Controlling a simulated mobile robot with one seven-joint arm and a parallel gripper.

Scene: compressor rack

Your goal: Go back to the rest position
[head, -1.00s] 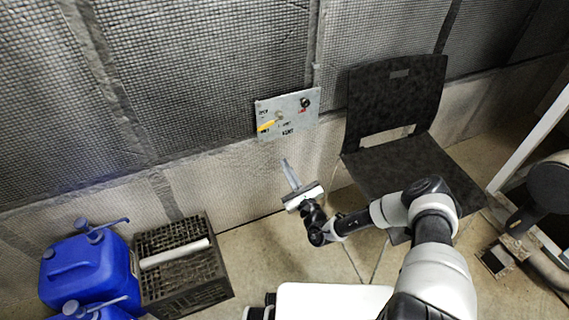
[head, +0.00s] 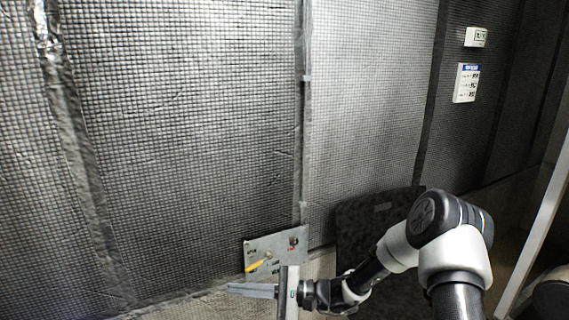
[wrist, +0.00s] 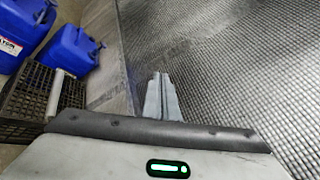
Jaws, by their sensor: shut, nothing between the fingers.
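My gripper (head: 232,289) is at the lower middle of the head view, its fingers pointing left, just in front of and below a grey control panel (head: 285,245). The panel is on the wall and has a yellow lever (head: 258,265) and a dark knob. My gripper's body covers part of the panel's lower edge. In the wrist view the two grey fingers (wrist: 161,97) lie together with nothing between them.
A black chair (head: 350,235) stands behind my arm. Blue canisters (wrist: 68,50) and a dark crate (wrist: 22,95) are at the left of the wrist view. A pale post (head: 545,220) slants at far right.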

